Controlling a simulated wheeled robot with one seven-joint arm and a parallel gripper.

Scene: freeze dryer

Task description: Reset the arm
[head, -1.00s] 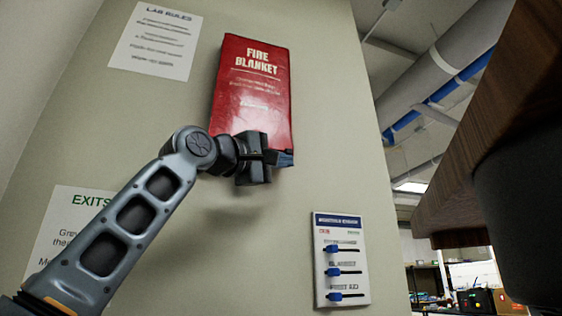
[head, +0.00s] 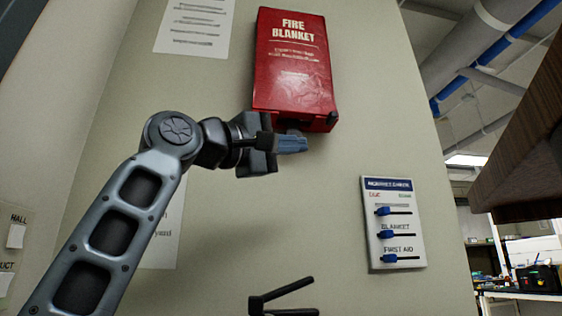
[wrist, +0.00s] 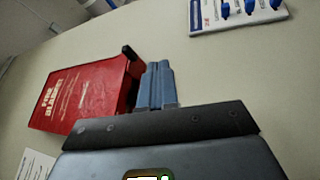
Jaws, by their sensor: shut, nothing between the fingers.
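My gripper (head: 294,144) is at the end of my arm, just below the lower edge of the red fire blanket box (head: 293,65) in the head view. Its blue fingers are together and empty, pointing right. In the wrist view the closed fingers (wrist: 156,86) point up the picture, with the red box (wrist: 85,95) to their left. A small black piece sticks out at the box's lower right corner (head: 332,118). I cannot tell whether the fingers touch the box.
A white panel (head: 393,222) with several blue sliders hangs on the wall to the right. Paper notices (head: 194,27) are on the wall. A brown wooden edge (head: 520,150) is at the far right. A black forked object (head: 283,298) shows at the bottom. The wall between is bare.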

